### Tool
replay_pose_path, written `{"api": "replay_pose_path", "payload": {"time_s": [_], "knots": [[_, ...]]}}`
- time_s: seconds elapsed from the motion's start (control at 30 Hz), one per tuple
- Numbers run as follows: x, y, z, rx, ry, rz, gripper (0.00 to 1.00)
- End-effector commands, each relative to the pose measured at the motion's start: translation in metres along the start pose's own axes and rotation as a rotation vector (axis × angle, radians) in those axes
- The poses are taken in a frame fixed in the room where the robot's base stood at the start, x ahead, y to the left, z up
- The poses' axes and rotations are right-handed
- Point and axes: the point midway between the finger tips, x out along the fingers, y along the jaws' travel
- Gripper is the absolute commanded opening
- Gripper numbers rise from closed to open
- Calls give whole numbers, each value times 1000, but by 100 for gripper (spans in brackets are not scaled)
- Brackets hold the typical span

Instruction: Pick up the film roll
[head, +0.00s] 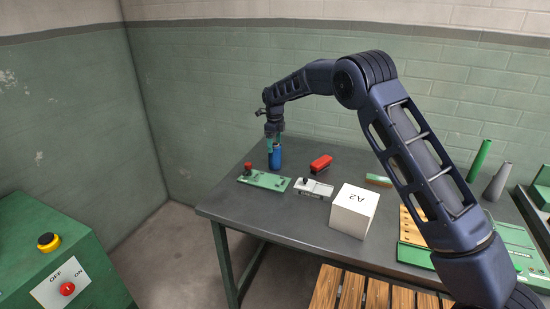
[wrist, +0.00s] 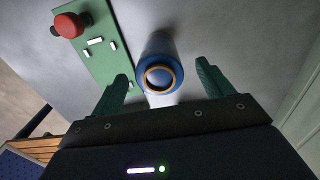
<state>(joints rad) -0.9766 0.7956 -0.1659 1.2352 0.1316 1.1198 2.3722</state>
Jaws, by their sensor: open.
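The film roll is a blue cylinder with a pale, tan-ringed core. In the head view the film roll (head: 276,158) stands upright on the dark table, just behind the green board. In the wrist view the film roll (wrist: 158,52) is seen from its end, ahead of and between the two green fingers. My gripper (head: 272,138) points down right above the roll and hides its top. In the wrist view my gripper (wrist: 164,82) is open, with a finger on each side of the roll. I cannot tell whether the fingertips overlap the roll in height.
A green board with a red button (head: 264,181) lies close in front of the roll. A red stapler-like object (head: 321,163), a small grey device (head: 314,188) and a white A2 box (head: 354,211) are to the right. The table's left edge (head: 222,190) is near.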

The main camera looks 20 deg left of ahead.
Motion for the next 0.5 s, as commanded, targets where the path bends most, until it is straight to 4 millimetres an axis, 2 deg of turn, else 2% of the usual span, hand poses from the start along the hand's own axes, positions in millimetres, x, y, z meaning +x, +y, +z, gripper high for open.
{"api": "replay_pose_path", "payload": {"time_s": [0.3, 0.5], "knots": [[41, 1, -4, 0, 2, 1, 79], [44, 1, -4, 0, 1, 0, 79]]}}
